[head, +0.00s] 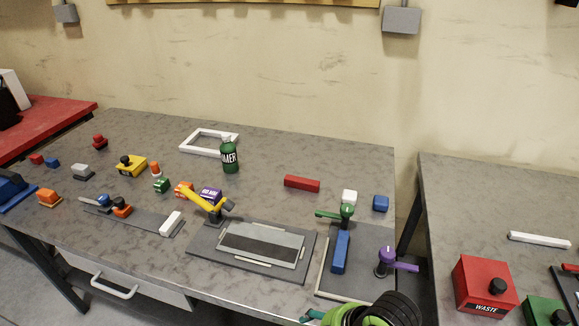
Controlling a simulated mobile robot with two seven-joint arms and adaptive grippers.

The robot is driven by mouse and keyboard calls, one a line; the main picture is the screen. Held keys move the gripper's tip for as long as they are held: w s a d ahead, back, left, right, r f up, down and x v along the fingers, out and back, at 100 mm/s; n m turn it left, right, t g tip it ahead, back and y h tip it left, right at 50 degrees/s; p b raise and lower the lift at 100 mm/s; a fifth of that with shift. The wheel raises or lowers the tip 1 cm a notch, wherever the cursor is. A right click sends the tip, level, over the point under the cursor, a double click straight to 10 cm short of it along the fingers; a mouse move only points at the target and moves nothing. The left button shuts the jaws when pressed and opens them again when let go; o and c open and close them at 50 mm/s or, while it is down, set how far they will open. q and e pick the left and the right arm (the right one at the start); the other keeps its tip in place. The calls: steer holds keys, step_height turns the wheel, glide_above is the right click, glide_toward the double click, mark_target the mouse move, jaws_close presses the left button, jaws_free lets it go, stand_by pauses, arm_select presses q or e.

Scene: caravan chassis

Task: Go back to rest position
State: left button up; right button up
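Neither of my grippers can be made out in the head view. A green and black ribbed shape (375,311) is cut off by the bottom edge, and I cannot tell what it is. The grey worktable (300,160) holds a dark fixture plate (203,246) with a yellow clamp (205,203) at its corner. To its right, a second plate (331,285) bears a blue bar (341,251), a green-handled clamp (346,214) and a purple-handled clamp (386,260).
A dark green bottle (230,156), a white frame (205,134), a red bar (301,184) and several small coloured blocks stand on the table. A gap separates it from the right table, which bears a red waste box (484,285). The back middle is mostly clear.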

steer(key=s+d+f+m+h, duration=0.45)
steer(key=s+d+m, duration=0.55)
steer(key=d+m, duration=0.3)
step_height(320, 180, down, 27)
steer(key=s+b, duration=0.1)
steer(key=s, duration=0.2)
arm_select(q)
steer(key=shift+w+f+b, duration=0.35)
steer(key=shift+w+f, duration=0.1)
steer(key=shift+f, duration=0.35)
arm_select(e)
steer(key=s+d+f+g, duration=0.2)
steer(key=s+d+f, duration=0.1)
steer(key=s+f, duration=0.9)
steer(key=s, duration=0.2)
steer(key=shift+s+d+f, duration=0.15)
steer(key=shift+s+f, duration=0.2)
steer(key=shift+f, duration=0.05)
